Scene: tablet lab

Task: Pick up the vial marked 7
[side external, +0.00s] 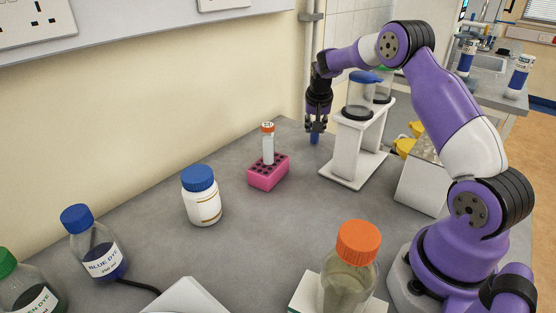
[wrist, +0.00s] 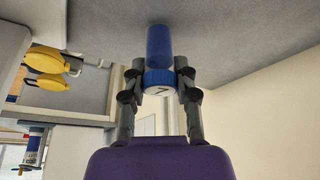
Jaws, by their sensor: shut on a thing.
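The vial marked 7 (wrist: 158,50) has a blue body and a blue-rimmed white cap with a dark 7 on it. In the wrist view my gripper (wrist: 160,80) is shut on it, with one finger on each side of the cap. In the side view my gripper (side external: 316,128) points down near the back of the bench, left of the white stand. The blue lower part of the vial (side external: 315,138) shows below the fingers. I cannot tell whether its bottom touches the bench.
A pink rack (side external: 268,173) holds an orange-capped vial (side external: 268,146). A white stand (side external: 347,150) with blue- and green-lidded jars is close right of my gripper. A white blue-capped bottle (side external: 202,203) stands farther forward. The bench between rack and stand is clear.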

